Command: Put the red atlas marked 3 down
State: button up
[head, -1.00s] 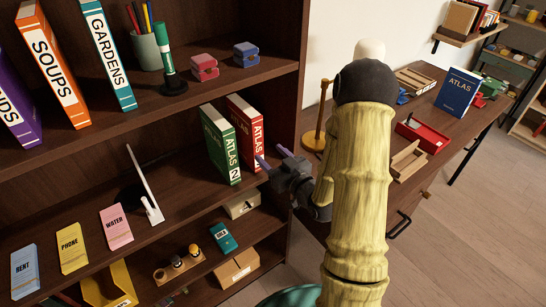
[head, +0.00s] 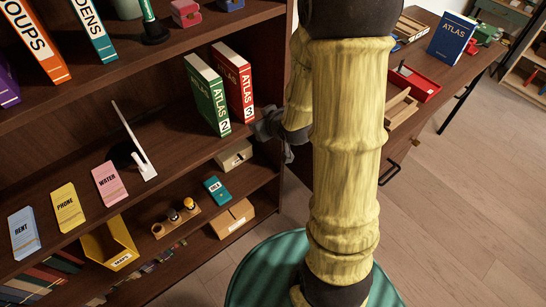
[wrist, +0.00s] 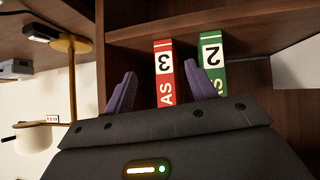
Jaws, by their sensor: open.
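The red atlas marked 3 (head: 233,82) stands upright on the middle shelf, just right of the green atlas marked 2 (head: 207,95). In the wrist view the red atlas (wrist: 164,72) shows its spine between my two purple fingers, with the green atlas (wrist: 212,62) to its right. My gripper (wrist: 160,92) is open and empty, in front of the spine. In the head view only its dark body shows, right of the red atlas's lower end; its fingertips cannot be made out there.
The shelf's side panel stands close to the right of the atlases. A desk (head: 438,72) with a blue atlas (head: 452,38) and a red tray (head: 420,84) is at the right.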

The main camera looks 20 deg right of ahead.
jog(key=s+a+r+m+g, duration=0.1)
jog(key=s+g, duration=0.2)
jog(key=s, duration=0.4)
jog(key=s+a+r+m+g+h, duration=0.1)
jog(key=s+g, duration=0.3)
jog(key=s, duration=0.4)
jog(key=shift+a+r+m, duration=0.5)
jog(key=shift+a, duration=0.05)
